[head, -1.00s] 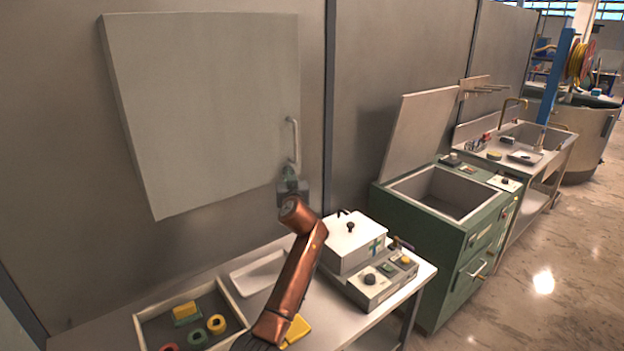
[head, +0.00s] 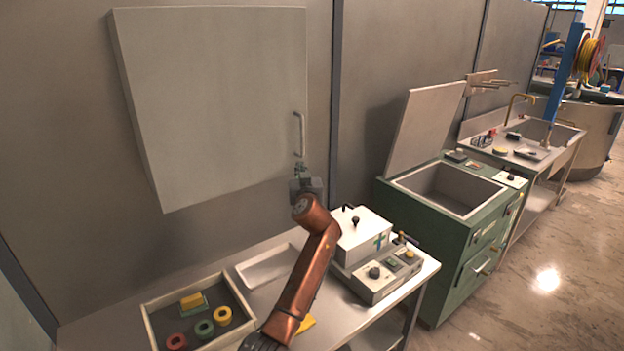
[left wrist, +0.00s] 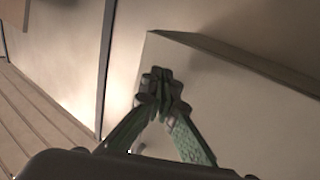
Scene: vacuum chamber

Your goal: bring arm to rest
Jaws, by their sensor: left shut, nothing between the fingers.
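My left arm, copper-brown, reaches up over the table in the head view. My left gripper (head: 302,172) is at its far end, just below the handle (head: 299,134) of the grey wall cabinet (head: 215,100). The cabinet door looks closed. In the left wrist view the green fingers of my left gripper (left wrist: 160,88) come together at the tips with nothing between them. The cabinet (left wrist: 235,110) fills the right of that view behind them. I cannot tell whether the fingertips touch the handle. My right gripper is not in view.
The table (head: 225,267) below holds a tray of coloured pieces (head: 150,318), a white shallow tray (head: 270,268) and a white-lidded chamber box (head: 360,238) right of my arm. A green cabinet with a raised lid (head: 440,230) stands further right. The floor (head: 540,260) beyond is clear.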

